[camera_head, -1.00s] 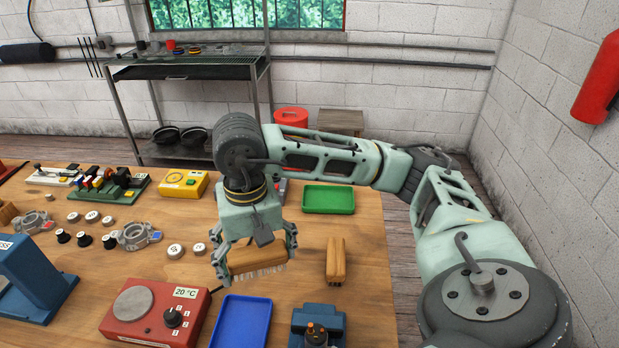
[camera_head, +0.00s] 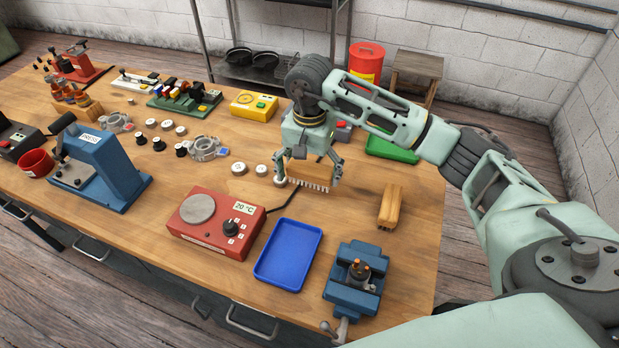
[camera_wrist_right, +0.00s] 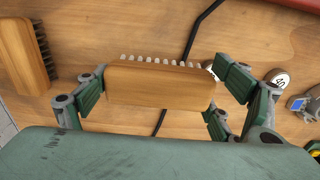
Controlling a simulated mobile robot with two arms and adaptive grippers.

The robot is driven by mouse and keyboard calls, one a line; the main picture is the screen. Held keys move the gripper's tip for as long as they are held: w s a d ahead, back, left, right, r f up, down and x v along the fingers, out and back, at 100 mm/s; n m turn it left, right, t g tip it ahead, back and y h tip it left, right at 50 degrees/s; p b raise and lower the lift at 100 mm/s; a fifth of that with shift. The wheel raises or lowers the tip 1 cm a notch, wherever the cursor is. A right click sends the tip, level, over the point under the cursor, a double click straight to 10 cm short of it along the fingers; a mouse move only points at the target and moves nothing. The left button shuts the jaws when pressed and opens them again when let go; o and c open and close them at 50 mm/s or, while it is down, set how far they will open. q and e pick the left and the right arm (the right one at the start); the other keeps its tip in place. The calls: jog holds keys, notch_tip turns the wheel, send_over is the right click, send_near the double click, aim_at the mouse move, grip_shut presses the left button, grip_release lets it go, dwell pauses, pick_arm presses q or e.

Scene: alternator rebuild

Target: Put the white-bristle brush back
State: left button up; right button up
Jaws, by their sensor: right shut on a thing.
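The white-bristle brush (camera_head: 308,173) has a wooden body and pale bristles that point down. My right gripper (camera_head: 309,165) is shut on its wooden body, one finger at each end. In the right wrist view the brush (camera_wrist_right: 160,87) lies level between the green finger pads, its white bristles showing along the far edge. It appears to be just above the tabletop; I cannot tell the exact gap. A second wooden brush (camera_head: 391,207) lies on the table to the right; its dark bristles show in the wrist view (camera_wrist_right: 25,55). My left gripper is out of view.
A blue tray (camera_head: 288,255), a red hot plate (camera_head: 216,223) and a blue vise (camera_head: 356,282) stand nearer on the table (camera_head: 345,220). Round white-topped weights (camera_head: 240,168) lie left of the held brush. A green tray (camera_head: 392,147) is behind it.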

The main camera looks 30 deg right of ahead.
aim_at(309, 184)
notch_tip(309, 184, down, 4)
jog(key=shift+w+r+p, duration=0.1)
jog(key=shift+p, duration=0.7)
jog(key=shift+f, duration=0.2)
jog(key=shift+f+b, duration=0.2)
jog(key=shift+b, duration=0.1)
jog(key=o, duration=1)
jog(key=shift+r, duration=0.15)
